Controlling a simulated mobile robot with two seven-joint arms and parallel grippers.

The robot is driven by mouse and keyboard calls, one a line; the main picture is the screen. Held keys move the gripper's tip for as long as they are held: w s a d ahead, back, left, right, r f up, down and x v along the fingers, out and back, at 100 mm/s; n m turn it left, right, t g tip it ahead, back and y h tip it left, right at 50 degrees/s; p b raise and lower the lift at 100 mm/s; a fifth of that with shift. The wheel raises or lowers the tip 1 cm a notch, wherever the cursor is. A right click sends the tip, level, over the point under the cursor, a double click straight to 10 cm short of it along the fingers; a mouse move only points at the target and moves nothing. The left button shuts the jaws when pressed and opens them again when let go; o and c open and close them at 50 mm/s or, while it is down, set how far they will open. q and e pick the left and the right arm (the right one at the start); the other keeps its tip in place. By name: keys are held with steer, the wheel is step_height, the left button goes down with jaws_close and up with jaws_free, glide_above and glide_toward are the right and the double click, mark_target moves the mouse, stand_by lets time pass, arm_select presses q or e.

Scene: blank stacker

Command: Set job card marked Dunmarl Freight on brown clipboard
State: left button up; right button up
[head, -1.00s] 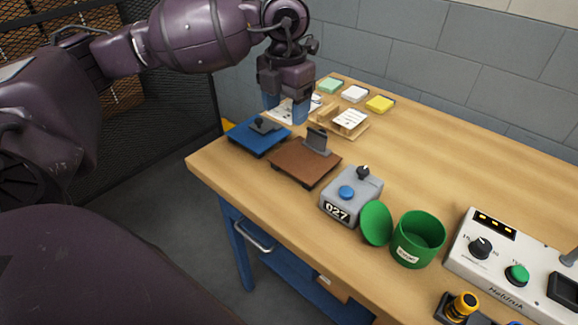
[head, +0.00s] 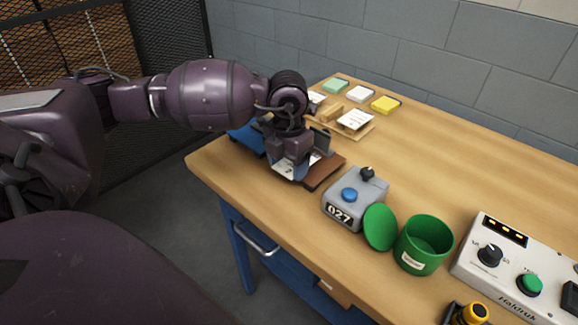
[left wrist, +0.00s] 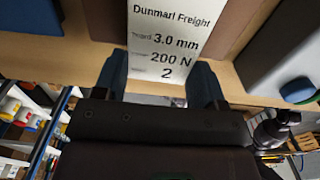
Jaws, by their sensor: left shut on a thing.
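The white job card (left wrist: 168,30) shows its printed "Dunmarl Freight", "3.0 mm", "200 N" and "2" in the left wrist view. My left gripper (left wrist: 160,82) is shut on its near end, with blue fingertips at both sides. In the head view the card (head: 284,169) shows in part under the left gripper (head: 291,163). The brown clipboard (head: 326,174) is beneath them, largely covered by the gripper; brown board (left wrist: 232,22) also shows beside the card in the wrist view. I cannot tell whether the card touches the board. My right gripper is not in view.
A blue clipboard (head: 247,139) lies left of the brown one. The grey box marked 027 (head: 353,200) stands close on the right, then a green canister (head: 424,245). Behind are a wooden tray (head: 364,130) with a card and several coloured pads.

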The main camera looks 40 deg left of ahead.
arm_select(q)
steer(key=shift+f, duration=0.6)
steer(key=shift+f, duration=0.1)
